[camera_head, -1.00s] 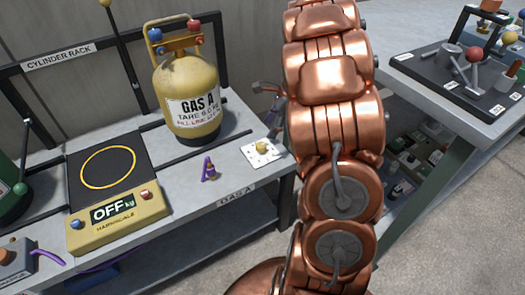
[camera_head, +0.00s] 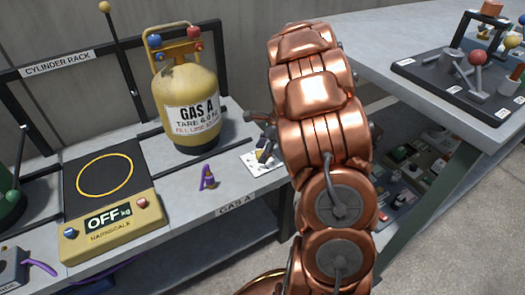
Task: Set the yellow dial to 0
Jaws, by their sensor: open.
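The yellow dial (camera_head: 260,154) sits on a small white plate (camera_head: 266,166) at the right end of the bench top. My copper arm hides the plate's right part, and a dark finger partly covers the dial. My gripper (camera_head: 264,136) shows only in part at the left edge of my arm. Its fingers are apart, above and beside the dial; I cannot tell whether they touch it. The dial's pointer and scale marks are too small and too covered to read.
A yellow GAS A cylinder (camera_head: 189,100) stands left of the plate. A purple clip-like piece (camera_head: 207,178) lies in front of it. A scale (camera_head: 112,222) reading OFF sits further left. Another table (camera_head: 425,45) with a dark fixture stands at the right.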

